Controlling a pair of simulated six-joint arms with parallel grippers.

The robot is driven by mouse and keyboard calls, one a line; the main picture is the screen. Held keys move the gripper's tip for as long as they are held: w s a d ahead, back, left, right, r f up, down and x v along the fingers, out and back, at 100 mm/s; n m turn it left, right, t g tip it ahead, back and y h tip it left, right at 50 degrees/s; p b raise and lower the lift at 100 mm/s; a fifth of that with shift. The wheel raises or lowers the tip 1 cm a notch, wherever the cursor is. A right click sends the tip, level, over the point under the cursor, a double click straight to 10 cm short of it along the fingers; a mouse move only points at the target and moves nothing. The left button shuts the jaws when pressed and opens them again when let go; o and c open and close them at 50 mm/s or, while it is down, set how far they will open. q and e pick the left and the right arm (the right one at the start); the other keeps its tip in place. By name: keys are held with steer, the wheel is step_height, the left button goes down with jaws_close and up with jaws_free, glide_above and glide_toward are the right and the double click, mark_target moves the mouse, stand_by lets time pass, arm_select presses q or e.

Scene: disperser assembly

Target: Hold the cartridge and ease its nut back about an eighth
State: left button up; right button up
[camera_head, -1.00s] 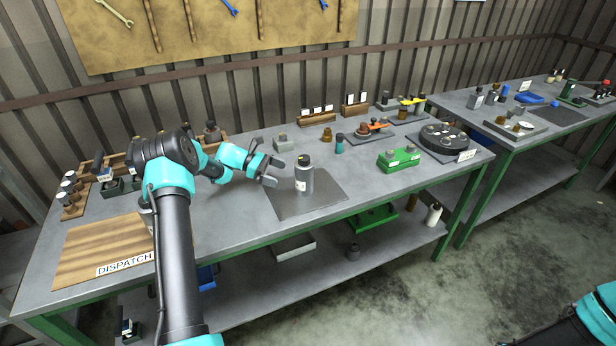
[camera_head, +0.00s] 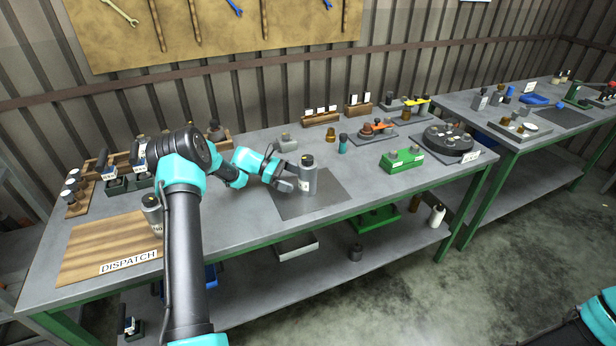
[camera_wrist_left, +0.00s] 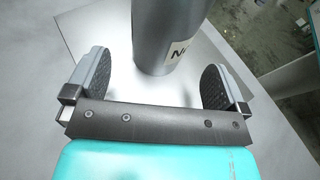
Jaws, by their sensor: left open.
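The cartridge (camera_head: 308,177) is a grey cylinder with a dark top and a small pale label. It stands upright on a dark grey mat (camera_head: 322,203) on the bench. In the left wrist view the cartridge (camera_wrist_left: 165,40) stands between and just beyond the two dark ribbed pads of my left gripper (camera_wrist_left: 158,82), with gaps on both sides. In the head view my left gripper (camera_head: 288,177) is open at the cartridge's left side. The nut cannot be made out clearly. My right gripper is out of view.
A wooden board marked DISPATCH (camera_head: 108,248) lies at the left, with a grey canister (camera_head: 152,210) on it. A green block (camera_head: 402,160) and a round black carousel (camera_head: 448,139) stand to the right. A small teal-capped bottle (camera_head: 343,144) stands behind the mat.

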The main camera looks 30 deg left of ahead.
mark_target(304, 183)
arm_select(q)
steer(key=shift+x, duration=2.65)
steer(key=c, duration=1.3)
